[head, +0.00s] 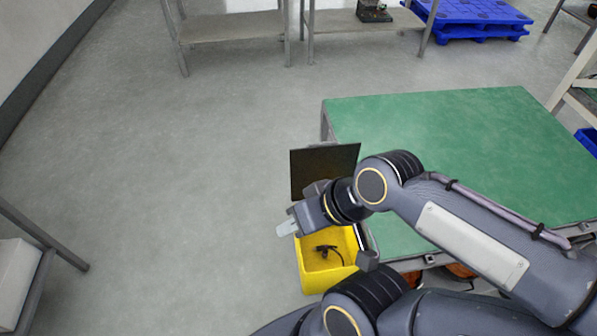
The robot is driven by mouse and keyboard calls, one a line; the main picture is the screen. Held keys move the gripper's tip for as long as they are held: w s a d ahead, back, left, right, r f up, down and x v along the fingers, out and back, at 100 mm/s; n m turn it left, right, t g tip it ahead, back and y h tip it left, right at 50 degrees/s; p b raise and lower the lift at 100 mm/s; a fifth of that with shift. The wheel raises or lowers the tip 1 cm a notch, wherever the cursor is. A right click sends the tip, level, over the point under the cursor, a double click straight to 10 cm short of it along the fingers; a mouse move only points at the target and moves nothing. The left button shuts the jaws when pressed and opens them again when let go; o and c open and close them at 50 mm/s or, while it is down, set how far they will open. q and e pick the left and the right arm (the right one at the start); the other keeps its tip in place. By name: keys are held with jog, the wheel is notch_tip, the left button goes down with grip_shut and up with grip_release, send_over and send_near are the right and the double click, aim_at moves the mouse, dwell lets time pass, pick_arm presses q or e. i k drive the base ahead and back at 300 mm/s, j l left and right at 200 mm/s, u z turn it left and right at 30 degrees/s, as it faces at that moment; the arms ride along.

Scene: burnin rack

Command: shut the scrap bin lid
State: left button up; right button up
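The yellow scrap bin (311,281) stands on the floor beside the green-topped table. Its mouth is open, and a dark item with a cable (327,250) lies inside. The dark, flat lid (318,170) stands roughly upright at the bin's far side. My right gripper (287,228) is above the bin's far left edge, in front of the lid's lower part. Its pale fingertips point left, and the gap between them cannot be made out. My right wrist hides the lid's lower right corner and the hinge area.
The green table (440,130) is bare and lies right of the bin. Shelves (232,27) and a blue pallet (470,14) are at the back. A rack with a white box (15,280) is at the left edge. The floor left of the bin is clear.

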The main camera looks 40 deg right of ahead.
aim_at(312, 163)
jog(key=i+j+u, duration=0.1)
jog(key=i+j, duration=0.25)
jog(key=j, duration=0.2)
jog(key=i+j, duration=0.35)
jog(key=j, duration=0.15)
jog(key=i+z, duration=0.35)
jog(key=z, duration=0.15)
jog(key=i+j+z, duration=0.25)
jog(key=z, duration=0.25)
jog(key=i+z, duration=0.15)
jog(key=z, duration=0.3)
jog(key=i+z, duration=0.15)
jog(key=z, duration=0.25)
jog(key=i+z, duration=0.2)
jog(key=z, duration=0.25)
jog(key=i+j+z, duration=0.1)
jog(key=z, duration=0.3)
jog(key=i+j+z, duration=0.15)
jog(key=z, duration=0.3)
jog(key=j+z, duration=0.25)
jog(key=z, duration=0.2)
jog(key=i+j+z, duration=0.2)
jog(key=z, duration=0.3)
jog(key=i+j+z, duration=0.25)
jog(key=z, duration=0.2)
jog(key=l+u, duration=0.15)
jog(key=u, duration=0.35)
